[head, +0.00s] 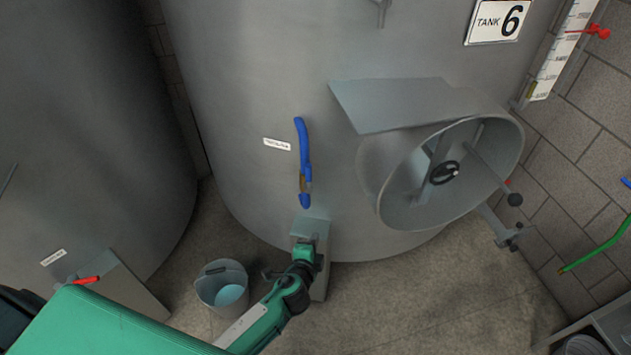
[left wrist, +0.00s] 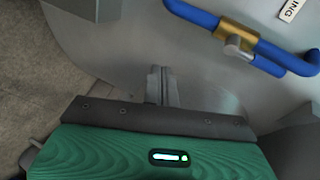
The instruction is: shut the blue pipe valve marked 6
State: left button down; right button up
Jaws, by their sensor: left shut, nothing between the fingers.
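The lever stands upright, roughly in line with the body. I see no number on the valve itself. In the left wrist view the brass body (left wrist: 236,34) and blue parts are at the upper right. My left gripper (head: 305,250) is low in front of the tank, below the valve. Its fingers (left wrist: 162,85) are shut, empty and apart from the valve. My right gripper is not in view.
A round open manway (head: 372,180) with a hand wheel juts out right of the valve. A bucket (head: 222,285) stands on the floor left of my left arm. A green hose (head: 600,248) hangs at the right wall.

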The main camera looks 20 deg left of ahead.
aim_at(308, 176)
pick_arm(q)
notch_tip(308, 176, up, 14)
jog(key=w+d+m+t, duration=0.1)
jog(key=t, duration=0.2)
jog(key=shift+w+d+r+m+t, duration=0.2)
jog(key=shift+d+r+m+t, duration=0.1)
jog(key=shift+m, duration=0.1)
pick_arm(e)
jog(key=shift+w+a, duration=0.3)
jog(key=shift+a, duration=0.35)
